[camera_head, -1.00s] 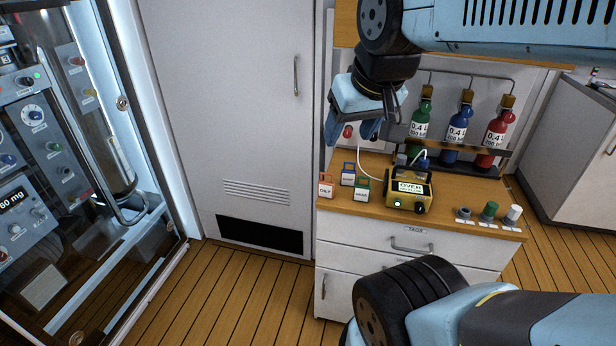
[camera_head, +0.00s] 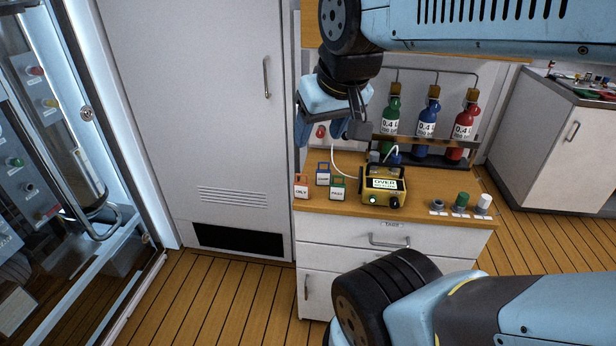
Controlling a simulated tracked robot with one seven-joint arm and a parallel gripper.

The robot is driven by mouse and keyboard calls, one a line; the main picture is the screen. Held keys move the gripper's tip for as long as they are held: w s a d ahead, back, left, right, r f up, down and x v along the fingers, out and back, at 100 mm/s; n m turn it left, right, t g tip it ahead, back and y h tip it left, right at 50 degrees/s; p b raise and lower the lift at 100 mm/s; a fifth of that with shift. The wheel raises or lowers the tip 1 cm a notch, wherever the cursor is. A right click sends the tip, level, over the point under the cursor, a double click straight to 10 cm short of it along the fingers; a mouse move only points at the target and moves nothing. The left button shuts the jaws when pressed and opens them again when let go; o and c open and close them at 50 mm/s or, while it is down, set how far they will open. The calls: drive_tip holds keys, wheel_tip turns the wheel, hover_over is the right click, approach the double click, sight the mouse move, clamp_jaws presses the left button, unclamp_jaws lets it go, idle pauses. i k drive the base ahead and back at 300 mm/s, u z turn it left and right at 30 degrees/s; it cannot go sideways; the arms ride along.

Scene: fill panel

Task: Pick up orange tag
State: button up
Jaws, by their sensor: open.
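The orange tag (camera_head: 301,191) is a small white label with an orange top loop. It stands at the front left corner of the wooden counter top (camera_head: 420,212). A blue tag (camera_head: 323,177) stands behind it to the right, and a green tag (camera_head: 338,190) stands to its right. My gripper (camera_head: 331,134) is open and empty, its fingers pointing down. It is above and behind the tags in the picture, apart from them. The space between its fingers is partly hidden by my wrist.
A yellow meter (camera_head: 384,187) with a white cable sits right of the tags. Green, blue and red bottles (camera_head: 427,119) hang in a rack behind. Small capped items (camera_head: 461,201) stand at the right front. A tall white cabinet (camera_head: 195,110) borders the counter on the left.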

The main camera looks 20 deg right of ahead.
sight(302, 190)
drive_tip(key=u, duration=1.55)
drive_tip(key=k, duration=0.5)
drive_tip(key=z, duration=0.45)
